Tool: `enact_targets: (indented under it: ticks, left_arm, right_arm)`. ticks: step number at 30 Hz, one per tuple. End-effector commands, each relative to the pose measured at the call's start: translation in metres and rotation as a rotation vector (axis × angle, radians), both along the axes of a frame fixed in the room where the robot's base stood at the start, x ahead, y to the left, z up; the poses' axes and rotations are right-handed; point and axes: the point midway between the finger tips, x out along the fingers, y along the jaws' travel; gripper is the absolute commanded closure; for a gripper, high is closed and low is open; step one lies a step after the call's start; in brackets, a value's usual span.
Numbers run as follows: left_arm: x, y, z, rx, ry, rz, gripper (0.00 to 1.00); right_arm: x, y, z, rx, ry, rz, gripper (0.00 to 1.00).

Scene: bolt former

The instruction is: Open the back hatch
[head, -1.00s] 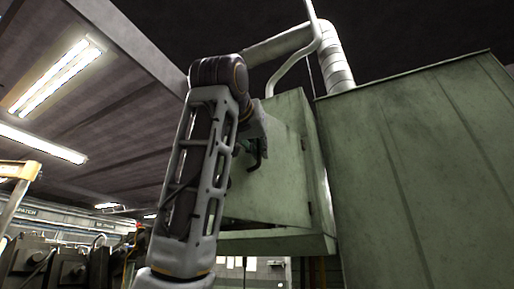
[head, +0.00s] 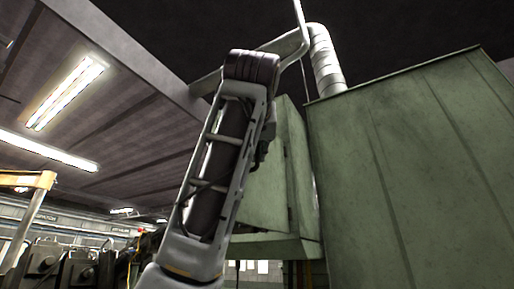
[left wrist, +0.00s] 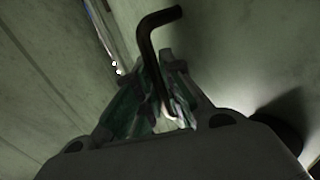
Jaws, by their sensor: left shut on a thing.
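The back hatch (head: 268,192) is a flat green metal panel on the box-like green housing, partly hidden behind my left arm in the head view. A black, bent handle (left wrist: 146,45) stands out from a pale green panel in the left wrist view. My left gripper (left wrist: 166,85) is shut around the handle's shaft, with its bent end sticking out past the fingertips. In the head view the gripper is mostly hidden behind my forearm, and only dark parts show beside the hatch. My right gripper is not in view.
A large green cabinet (head: 400,180) stands close on the right. A silver duct (head: 327,60) and pale pipe rise above the housing. A yellow frame (head: 30,190) and dark machinery (head: 75,265) are at the lower left. A bright narrow gap (left wrist: 105,30) runs beside the panel.

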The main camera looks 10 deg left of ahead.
Motion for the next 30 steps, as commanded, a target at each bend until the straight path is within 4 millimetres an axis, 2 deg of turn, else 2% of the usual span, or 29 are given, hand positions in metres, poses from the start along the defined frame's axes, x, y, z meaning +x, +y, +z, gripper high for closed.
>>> enact_targets:
  ticks: [12,13,18,30]
  left_arm:
    - [-0.001,0.000,0.003,0.004,-0.007,0.004,1.00]
    - [-0.001,0.000,0.003,0.004,-0.007,0.004,0.88]
    - [-0.001,0.000,0.002,0.003,-0.006,0.004,0.69]
    - [-0.002,0.000,0.001,0.000,-0.003,0.003,0.69]
  right_arm:
    - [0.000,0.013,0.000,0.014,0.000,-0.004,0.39]
    - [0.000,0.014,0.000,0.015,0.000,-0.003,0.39]
    - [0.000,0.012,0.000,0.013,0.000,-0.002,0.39]
    - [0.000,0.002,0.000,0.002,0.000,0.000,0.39]
